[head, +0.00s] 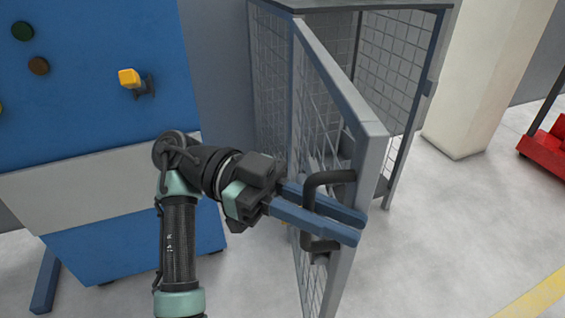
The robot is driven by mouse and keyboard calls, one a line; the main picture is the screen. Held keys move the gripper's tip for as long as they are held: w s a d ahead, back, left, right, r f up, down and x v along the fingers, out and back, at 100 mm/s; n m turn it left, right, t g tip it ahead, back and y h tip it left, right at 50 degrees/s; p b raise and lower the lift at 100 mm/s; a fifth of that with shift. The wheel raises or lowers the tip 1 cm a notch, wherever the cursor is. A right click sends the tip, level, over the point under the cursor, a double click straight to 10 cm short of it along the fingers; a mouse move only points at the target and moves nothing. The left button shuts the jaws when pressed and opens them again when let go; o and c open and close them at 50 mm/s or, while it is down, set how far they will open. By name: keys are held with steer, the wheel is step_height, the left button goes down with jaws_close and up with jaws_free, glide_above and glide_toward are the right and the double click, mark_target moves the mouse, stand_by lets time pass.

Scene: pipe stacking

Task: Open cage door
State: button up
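The cage door (347,97) is a grey-framed wire mesh panel. It stands partly open, swung outward from the cage (268,75), with a gap at its right side. A dark, bracket-shaped door handle (329,178) sits on the free edge of the door frame. My gripper (340,221) reaches in from the left with two blue fingers. The handle's upright bar passes between the fingers, which look closed on it; the lower finger hides part of the bar. The fingertips lie in front of the door frame.
A blue and grey cabinet (95,110) with a yellow knob (129,78) stands at the left. A pale pillar (475,80) is right of the cage, and a red object (545,150) is at the far right. Grey floor (440,235) lies clear right of the door.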

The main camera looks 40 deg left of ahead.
steer(key=w+a+n+t+y+b, duration=0.1)
steer(key=a+n+t+b, duration=0.1)
steer(key=a, duration=0.5)
steer(key=shift+a+r+t+b, duration=0.25)
steer(key=shift+r+t+b, duration=0.15)
steer(key=shift+t, duration=0.3)
steer(key=o, duration=0.4)
steer(key=shift+w+a+f+b, duration=0.2)
steer(key=shift+w+a+b, duration=0.1)
steer(key=shift+a, duration=0.25)
steer(key=shift+a+f, duration=0.2)
steer(key=shift+a, duration=0.4)
steer(key=c, duration=0.4)
steer(key=shift+a+r+b, duration=0.1)
steer(key=shift+a+b, duration=0.05)
steer(key=shift+b, duration=0.35)
steer(key=shift+d, duration=0.3)
steer(key=shift+s, duration=0.1)
